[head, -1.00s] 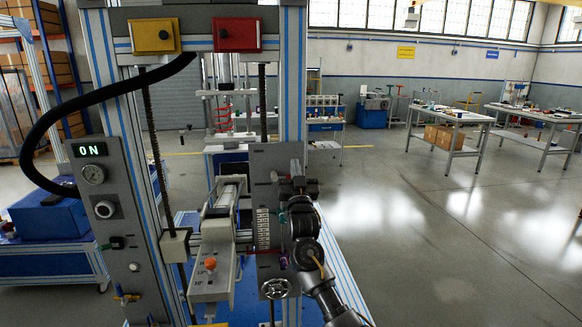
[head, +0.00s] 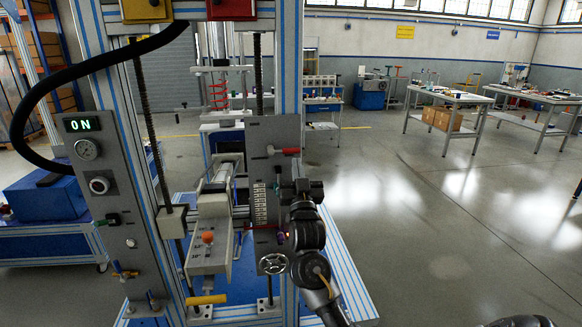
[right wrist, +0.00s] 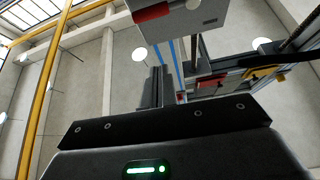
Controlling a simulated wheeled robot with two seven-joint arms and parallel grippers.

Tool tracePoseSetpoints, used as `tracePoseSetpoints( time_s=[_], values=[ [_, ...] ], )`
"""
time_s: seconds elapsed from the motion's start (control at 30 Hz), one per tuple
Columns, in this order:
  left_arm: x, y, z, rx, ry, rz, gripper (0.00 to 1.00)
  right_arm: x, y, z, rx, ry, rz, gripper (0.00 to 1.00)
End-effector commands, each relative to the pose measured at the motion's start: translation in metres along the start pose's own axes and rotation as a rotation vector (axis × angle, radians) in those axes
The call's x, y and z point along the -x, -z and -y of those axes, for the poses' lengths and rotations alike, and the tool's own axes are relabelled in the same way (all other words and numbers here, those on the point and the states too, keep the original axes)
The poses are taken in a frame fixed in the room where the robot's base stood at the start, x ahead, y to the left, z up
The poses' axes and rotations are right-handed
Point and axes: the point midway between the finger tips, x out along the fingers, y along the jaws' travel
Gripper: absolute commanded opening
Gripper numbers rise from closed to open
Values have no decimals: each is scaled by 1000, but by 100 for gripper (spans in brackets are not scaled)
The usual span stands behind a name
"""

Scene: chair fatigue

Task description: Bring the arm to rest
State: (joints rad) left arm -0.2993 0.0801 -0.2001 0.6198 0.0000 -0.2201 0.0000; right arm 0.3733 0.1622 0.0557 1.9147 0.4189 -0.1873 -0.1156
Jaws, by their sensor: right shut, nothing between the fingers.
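My right arm (head: 322,290) rises from the lower right of the head view, in front of the test machine's grey side panel (head: 262,135). My right gripper (head: 300,188) is at its upper end, just below and right of a red-handled lever (head: 285,151), apart from it in the picture. It also shows in the right wrist view (right wrist: 157,85), where its dark fingers are together and hold nothing. That camera looks steeply upward at the machine's top. My left gripper is not in view.
The machine's control panel (head: 97,170) reads ON. A handwheel (head: 272,264) and an orange knob (head: 208,237) are left of my arm. A yellow handle (head: 206,299) is low in front. Open floor (head: 440,230) lies to the right, with worktables (head: 450,93) farther back.

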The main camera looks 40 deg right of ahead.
Motion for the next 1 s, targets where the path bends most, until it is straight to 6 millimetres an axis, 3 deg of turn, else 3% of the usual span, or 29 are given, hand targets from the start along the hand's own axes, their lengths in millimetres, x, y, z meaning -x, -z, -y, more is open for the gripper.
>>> tracePoseSetpoints(
  time_s=[0.23, 0.33, 0.47, 0.53, 0.7, 0.77, 0.9, 1.0],
  values=[
    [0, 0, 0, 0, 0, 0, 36, 0, -1, 0, 0, 1, 1, 0],
    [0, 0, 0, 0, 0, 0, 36, 4, -14, 4, 10, 12, 27, 0],
    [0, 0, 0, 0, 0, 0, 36, 22, -69, 17, 48, 59, 135, 0],
    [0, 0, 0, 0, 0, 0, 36, 42, -114, 26, 79, 99, 225, 0],
    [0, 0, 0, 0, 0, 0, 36, 119, -230, 41, 154, 207, 472, 0],
    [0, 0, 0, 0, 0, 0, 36, 152, -266, 42, 178, 243, 557, 0],
    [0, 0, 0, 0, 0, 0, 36, 240, -341, 39, 231, 324, 753, 0],
    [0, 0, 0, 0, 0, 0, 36, 309, -384, 31, 263, 378, 891, 0]
  ],
)
